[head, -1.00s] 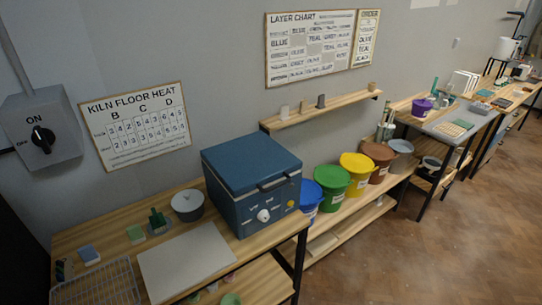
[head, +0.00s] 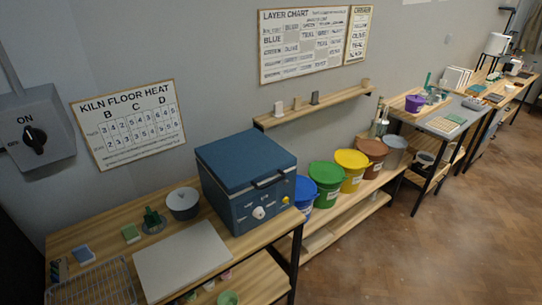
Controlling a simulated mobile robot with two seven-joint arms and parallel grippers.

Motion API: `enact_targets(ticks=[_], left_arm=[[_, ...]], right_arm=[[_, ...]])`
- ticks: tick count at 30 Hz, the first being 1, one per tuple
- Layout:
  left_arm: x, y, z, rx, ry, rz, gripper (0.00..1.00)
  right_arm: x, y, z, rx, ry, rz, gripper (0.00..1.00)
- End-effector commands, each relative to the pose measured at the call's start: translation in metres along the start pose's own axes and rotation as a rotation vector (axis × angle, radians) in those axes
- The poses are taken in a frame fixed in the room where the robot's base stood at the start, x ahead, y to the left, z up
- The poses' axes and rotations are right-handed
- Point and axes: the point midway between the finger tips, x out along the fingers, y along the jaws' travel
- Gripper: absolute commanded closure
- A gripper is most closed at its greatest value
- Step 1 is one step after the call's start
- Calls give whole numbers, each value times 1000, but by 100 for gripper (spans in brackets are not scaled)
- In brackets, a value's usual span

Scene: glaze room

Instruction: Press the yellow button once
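The yellow button (head: 285,200) is a small round spot on the front face of the blue kiln (head: 247,180), at its lower right. A white knob (head: 258,212) sits left of the button on the same face. The kiln's lid is down, with a dark handle at its front. The kiln stands on the right end of the wooden table. Neither of my grippers shows in the head view.
Several coloured buckets, including a green bucket (head: 326,184), stand right of the kiln. The wooden floor (head: 450,245) at right is clear.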

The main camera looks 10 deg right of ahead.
Motion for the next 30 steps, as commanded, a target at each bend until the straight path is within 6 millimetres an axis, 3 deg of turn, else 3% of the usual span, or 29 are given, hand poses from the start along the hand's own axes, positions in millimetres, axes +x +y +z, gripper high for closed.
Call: enact_targets(ticks=[1,6,30], left_arm=[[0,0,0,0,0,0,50],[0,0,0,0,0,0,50],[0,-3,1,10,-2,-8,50]], right_arm=[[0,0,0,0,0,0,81],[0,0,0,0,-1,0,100],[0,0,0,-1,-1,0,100]])
